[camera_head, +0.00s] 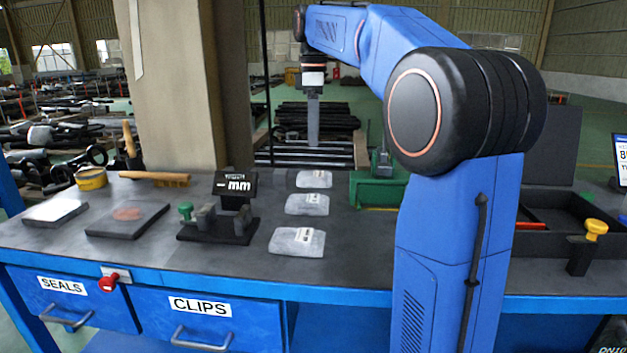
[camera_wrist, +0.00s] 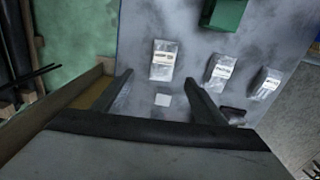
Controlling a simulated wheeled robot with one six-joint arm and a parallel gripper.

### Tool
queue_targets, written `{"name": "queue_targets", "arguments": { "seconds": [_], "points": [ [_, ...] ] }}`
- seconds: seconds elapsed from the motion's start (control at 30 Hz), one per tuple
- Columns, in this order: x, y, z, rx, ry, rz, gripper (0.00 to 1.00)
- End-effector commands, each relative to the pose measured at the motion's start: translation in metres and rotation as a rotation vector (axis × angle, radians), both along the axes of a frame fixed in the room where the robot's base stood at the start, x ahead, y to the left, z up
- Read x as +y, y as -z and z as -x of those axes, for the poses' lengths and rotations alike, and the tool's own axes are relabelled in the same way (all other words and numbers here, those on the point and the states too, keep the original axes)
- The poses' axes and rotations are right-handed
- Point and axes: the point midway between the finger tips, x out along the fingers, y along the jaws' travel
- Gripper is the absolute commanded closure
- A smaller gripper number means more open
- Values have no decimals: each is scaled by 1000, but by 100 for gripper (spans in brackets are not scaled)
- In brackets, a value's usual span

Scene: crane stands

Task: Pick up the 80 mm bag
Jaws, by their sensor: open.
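Three clear bags with white labels lie in a row on the grey bench: a far bag (camera_head: 315,179), a middle bag (camera_head: 307,204) and a near bag (camera_head: 297,242). Their label print is too small to read, so I cannot tell which is the 80 mm one. My gripper (camera_head: 313,145) hangs above the bench's far side. In the wrist view my gripper (camera_wrist: 159,78) is open and empty, its fingers apart. The far bag (camera_wrist: 163,62) lies just beyond the fingertips; the middle bag (camera_wrist: 219,71) and near bag (camera_wrist: 266,85) lie to the right.
A green box (camera_head: 378,190) stands right of the far bag. A black fixture with an "mm" display (camera_head: 236,185) stands left of the bags. A dark plate (camera_head: 128,219) and a wooden-handled tool (camera_head: 155,178) lie further left. A black tray (camera_head: 555,215) is at right.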

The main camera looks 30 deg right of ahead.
Motion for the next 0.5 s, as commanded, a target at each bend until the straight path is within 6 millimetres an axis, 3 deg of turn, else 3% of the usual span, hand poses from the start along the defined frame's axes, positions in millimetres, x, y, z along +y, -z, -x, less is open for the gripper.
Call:
{"name": "queue_targets", "arguments": {
  "seconds": [0.3, 0.5],
  "points": [
    [0, 52, 1, 0, 0, 0, 35],
    [0, 65, 0, -1, 0, 0, 35]
  ]
}}
